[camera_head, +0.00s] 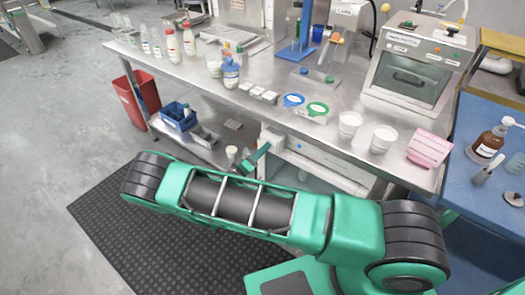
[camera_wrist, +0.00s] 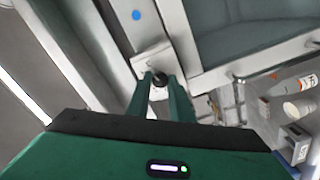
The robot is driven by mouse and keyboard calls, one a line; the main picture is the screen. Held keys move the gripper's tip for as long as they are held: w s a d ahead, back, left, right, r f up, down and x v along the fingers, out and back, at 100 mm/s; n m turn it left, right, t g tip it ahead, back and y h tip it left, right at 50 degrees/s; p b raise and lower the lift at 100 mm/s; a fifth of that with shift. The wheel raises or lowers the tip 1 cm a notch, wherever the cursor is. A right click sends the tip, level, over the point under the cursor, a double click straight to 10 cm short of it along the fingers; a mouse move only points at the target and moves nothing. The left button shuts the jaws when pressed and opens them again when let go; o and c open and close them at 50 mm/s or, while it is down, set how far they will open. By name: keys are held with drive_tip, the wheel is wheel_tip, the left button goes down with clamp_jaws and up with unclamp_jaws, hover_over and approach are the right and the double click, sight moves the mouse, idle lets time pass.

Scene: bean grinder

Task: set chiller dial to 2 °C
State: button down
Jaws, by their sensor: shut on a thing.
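The chiller (camera_head: 325,165) is a pale box with a glass front under the steel bench. In the wrist view its pale frame (camera_wrist: 184,50) and a blue dot (camera_wrist: 136,14) show close up. In the head view my gripper (camera_head: 264,151) reaches the chiller's left end, and the dial is hidden there. No dial marks or setting can be read.
The steel bench top (camera_head: 215,98) overhangs the chiller, with bottles, cups and lids on it. A lower shelf to the left holds a blue bin (camera_head: 177,117) and small containers. A red bin (camera_head: 137,103) stands on the floor at left. A black mat (camera_head: 110,215) lies in front.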

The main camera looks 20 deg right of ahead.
drive_tip(key=shift+a+f, duration=0.3)
drive_tip(key=c, duration=1.6)
unclamp_jaws()
drive_tip(key=shift+c, duration=0.2)
drive_tip(key=shift+o, duration=0.4)
drive_tip(key=shift+d, duration=0.1)
drive_tip(key=shift+r, duration=0.1)
drive_tip(key=v, duration=1)
drive_tip(key=shift+s+a, duration=0.2)
drive_tip(key=shift+a, duration=0.1)
drive_tip(key=shift+s, duration=0.1)
